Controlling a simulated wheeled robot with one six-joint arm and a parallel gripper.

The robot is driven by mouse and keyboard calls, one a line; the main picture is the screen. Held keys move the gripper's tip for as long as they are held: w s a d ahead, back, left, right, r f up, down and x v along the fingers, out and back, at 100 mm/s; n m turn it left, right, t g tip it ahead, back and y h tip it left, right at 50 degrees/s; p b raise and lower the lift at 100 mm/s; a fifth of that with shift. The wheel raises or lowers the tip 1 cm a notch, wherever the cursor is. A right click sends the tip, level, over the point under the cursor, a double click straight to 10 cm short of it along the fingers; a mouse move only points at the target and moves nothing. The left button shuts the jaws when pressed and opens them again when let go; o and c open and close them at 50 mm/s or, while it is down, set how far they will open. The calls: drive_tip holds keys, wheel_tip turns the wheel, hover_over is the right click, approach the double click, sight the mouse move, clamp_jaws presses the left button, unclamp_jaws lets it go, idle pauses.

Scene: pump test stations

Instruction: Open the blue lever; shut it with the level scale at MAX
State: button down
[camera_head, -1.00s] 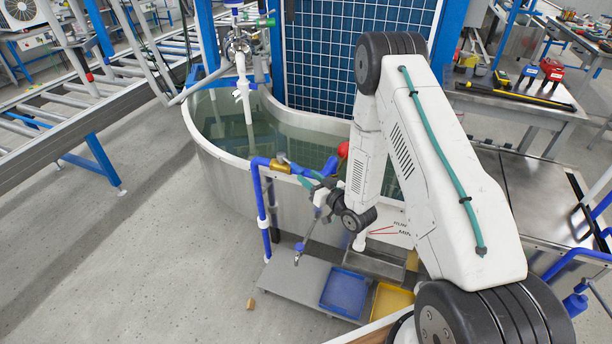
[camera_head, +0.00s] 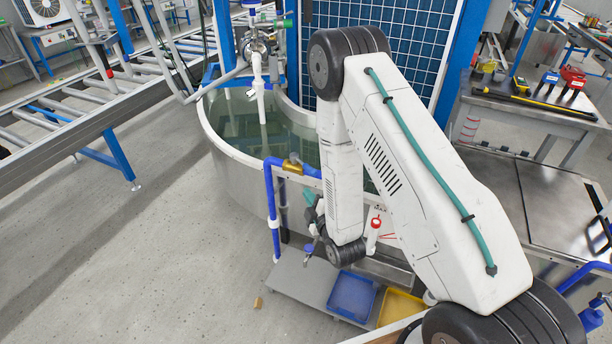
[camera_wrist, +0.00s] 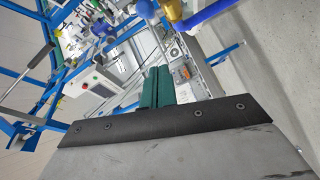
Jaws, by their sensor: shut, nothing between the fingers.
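The brass valve (camera_head: 291,163) sits on a blue pipe frame (camera_head: 270,205) at the tank's front rim. A blue part (camera_head: 312,172) shows just right of the brass; I cannot tell whether it is the lever, and my arm hides what lies beyond. The level scale plate (camera_head: 380,212) is partly behind my arm; only part of its lettering shows, and the level reading cannot be made out. My gripper (camera_head: 308,196) is below and right of the valve, apart from it. In the wrist view its teal fingers (camera_wrist: 155,75) are together and empty, with a blue pipe (camera_wrist: 208,12) beyond.
The water tank (camera_head: 238,158) stands behind the pipe frame. A white tube with a red top (camera_head: 374,232) stands near the scale. A blue tray (camera_head: 352,296) and a yellow tray (camera_head: 398,308) lie below. A roller conveyor (camera_head: 80,100) is at left; the floor before it is clear.

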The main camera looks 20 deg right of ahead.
drive_tip(key=n, duration=0.1)
approach(303, 166)
drive_tip(key=w+a, duration=0.3)
drive_tip(key=a, duration=0.2)
drive_tip(key=shift+w+d+f, duration=0.1)
drive_tip(key=shift+w+d, duration=0.45)
drive_tip(key=shift+d, duration=0.25)
drive_tip(key=shift+w+d+f, duration=0.15)
drive_tip(key=shift+w+d, duration=0.35)
drive_tip(key=shift+d, duration=0.3)
drive_tip(key=d, duration=0.2)
drive_tip(key=w+d, duration=0.1)
drive_tip(key=d, duration=0.1)
drive_tip(key=shift+w+d, duration=0.1)
drive_tip(key=shift+d, duration=0.05)
